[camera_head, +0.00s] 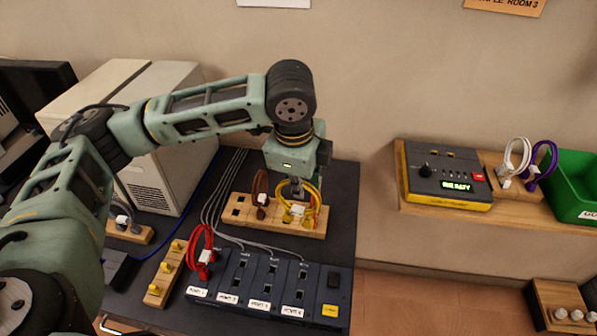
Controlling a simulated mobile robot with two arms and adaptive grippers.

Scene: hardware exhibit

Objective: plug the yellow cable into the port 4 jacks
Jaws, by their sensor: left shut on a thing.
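The fingertips are small, and I cannot tell whether the plugs still sit in the holder. The dark port box (270,268) stands in front, with white labels along its front edge. The port 4 jacks (302,272) are in the rightmost labelled column and look empty. My right gripper is out of view.
A red cable (196,240) is at port 1. A brown cable (259,186) stands in the wooden holder, left of the yellow one. A yellow-knobbed wooden strip (160,285) lies left of the port box. A shelf at right holds a device (444,178) and a green bin (575,185).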

